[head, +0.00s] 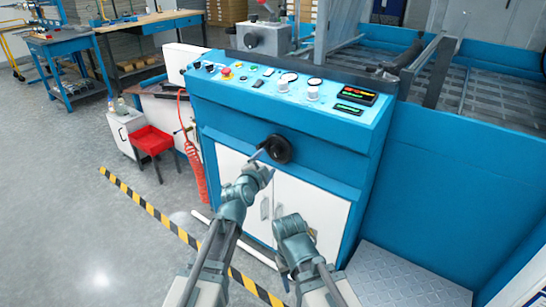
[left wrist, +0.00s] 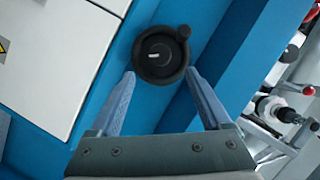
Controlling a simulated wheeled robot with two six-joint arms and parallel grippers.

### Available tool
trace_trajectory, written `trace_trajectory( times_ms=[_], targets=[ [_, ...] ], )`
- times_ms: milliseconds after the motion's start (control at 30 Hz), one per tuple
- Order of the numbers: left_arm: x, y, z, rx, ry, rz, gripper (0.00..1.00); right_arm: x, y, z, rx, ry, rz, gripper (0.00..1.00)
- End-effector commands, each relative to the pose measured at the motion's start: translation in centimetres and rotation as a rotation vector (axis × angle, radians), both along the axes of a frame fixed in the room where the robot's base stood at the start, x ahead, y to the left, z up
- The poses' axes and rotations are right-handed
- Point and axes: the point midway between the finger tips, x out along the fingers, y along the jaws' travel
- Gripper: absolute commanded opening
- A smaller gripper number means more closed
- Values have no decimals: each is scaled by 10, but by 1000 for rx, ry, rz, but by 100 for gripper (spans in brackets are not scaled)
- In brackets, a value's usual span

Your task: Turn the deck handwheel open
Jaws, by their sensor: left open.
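The deck handwheel (head: 279,149) is a small black wheel on the blue front of the machine console, above the white cabinet doors. In the left wrist view the handwheel (left wrist: 158,62) has a light mark at its hub and a knob on its rim at the upper right. My left gripper (head: 262,162) is open right in front of the wheel. In the left wrist view the fingertips of my left gripper (left wrist: 160,74) lie on either side of the wheel's lower half; contact cannot be told. My right gripper (head: 284,276) hangs low before the cabinet, its jaws unclear.
The console top (head: 262,83) carries buttons, dials and small displays. A red coiled hose (head: 194,170) hangs at the console's left side, near a red stool (head: 152,141). A metal step plate (head: 400,277) lies at the right. Yellow-black floor tape (head: 150,208) runs at the left, with open floor beyond.

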Motion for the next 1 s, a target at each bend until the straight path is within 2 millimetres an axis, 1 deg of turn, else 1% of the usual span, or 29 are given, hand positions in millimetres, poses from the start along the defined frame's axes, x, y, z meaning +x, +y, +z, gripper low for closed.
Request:
trace_trajectory(
  times_ms=[33,100,300,400,600,900,933,1000],
  targets=[
    [16,-5,-5,0,0,0,81,0,0,-5,-1,0,0,50],
    [29,-9,-8,-1,0,0,81,0,0,-8,-1,0,0,50],
    [60,-18,-15,-2,1,0,81,0,0,-15,-3,-1,1,50],
    [70,-21,-17,-1,0,0,81,0,-1,-17,-3,-1,1,50],
    [79,-25,-19,-1,0,0,81,0,-1,-19,-4,-1,1,50],
    [80,-25,-19,-1,0,0,81,0,-1,-19,-4,-1,1,50],
    [80,-25,-19,-1,0,0,79,0,-1,-19,-4,-1,1,50],
    [80,-25,-19,-1,0,0,67,0,-1,-19,-4,-1,1,50]
  ],
)
